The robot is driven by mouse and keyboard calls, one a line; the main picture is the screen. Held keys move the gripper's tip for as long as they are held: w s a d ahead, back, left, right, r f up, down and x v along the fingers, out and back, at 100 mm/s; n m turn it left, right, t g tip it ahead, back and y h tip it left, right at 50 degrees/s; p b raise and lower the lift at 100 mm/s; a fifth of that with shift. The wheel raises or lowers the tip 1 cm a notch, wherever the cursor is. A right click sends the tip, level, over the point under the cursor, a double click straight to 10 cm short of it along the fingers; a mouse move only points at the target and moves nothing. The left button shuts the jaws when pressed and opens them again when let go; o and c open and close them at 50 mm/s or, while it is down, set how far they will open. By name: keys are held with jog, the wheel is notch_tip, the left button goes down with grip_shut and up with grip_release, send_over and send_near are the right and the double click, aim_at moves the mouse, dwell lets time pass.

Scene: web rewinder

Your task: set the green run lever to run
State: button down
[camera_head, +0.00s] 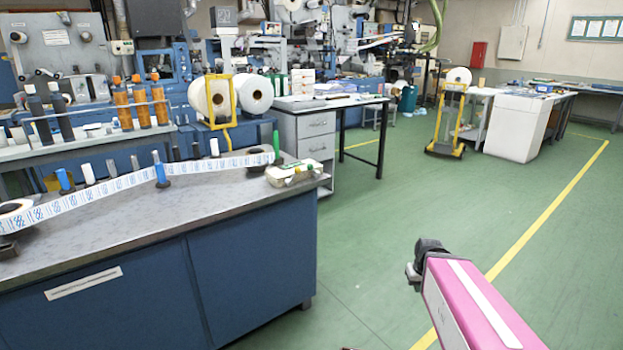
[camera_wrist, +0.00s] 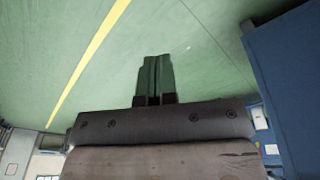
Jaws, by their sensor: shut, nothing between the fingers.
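A green upright piece (camera_head: 276,143), which looks like the run lever, stands at the right end of the workbench, by a small pale box (camera_head: 290,173). It is small here, and I cannot tell which setting it is at. My gripper (camera_wrist: 155,62) shows in the wrist view with its dark fingers together and empty, over bare green floor. The lever is not in the wrist view. In the head view my pink arm is at the lower right, well apart from the bench.
A printed white web (camera_head: 120,187) runs along the blue-fronted workbench (camera_head: 150,222) past several posts to a roll (camera_head: 17,215) at the left. A drawer desk (camera_head: 312,138) and yellow trolley (camera_head: 452,120) stand behind. The green floor right of the bench is clear.

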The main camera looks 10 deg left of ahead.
jog(key=w+a+r+n+t, duration=0.3)
jog(key=w+a+n+t, duration=0.2)
jog(key=w+a+n, duration=0.4)
jog(key=n+t+y, duration=1.1)
jog(key=n+y, duration=0.2)
jog(key=n, duration=1.2)
send_near(313, 170)
jog(key=s+f, duration=0.2)
jog(key=s, duration=0.1)
jog(key=shift+s+a, duration=0.15)
jog(key=x, duration=1)
jog(key=shift+r, duration=0.25)
